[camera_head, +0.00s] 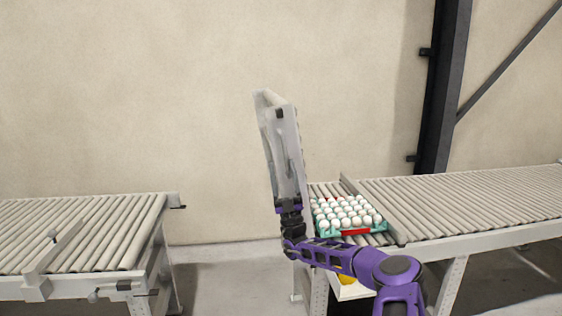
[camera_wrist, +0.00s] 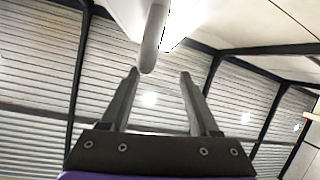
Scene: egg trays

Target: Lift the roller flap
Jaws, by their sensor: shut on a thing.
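The roller flap (camera_head: 270,130) stands almost upright in the middle of the head view, at the left end of the right conveyor. Its pale side faces the camera at an angle. My gripper (camera_head: 284,204) is at the flap's lower part, below its handle. The exact contact between fingers and handle is partly hidden in the head view.
A teal tray (camera_head: 380,225) of white eggs sits on the right conveyor (camera_head: 470,205), close beside my arm, with a red piece at its front. The left conveyor (camera_head: 90,235) is empty. A gap with bare floor (camera_head: 225,270) separates the conveyors. A dark post (camera_head: 440,90) stands behind.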

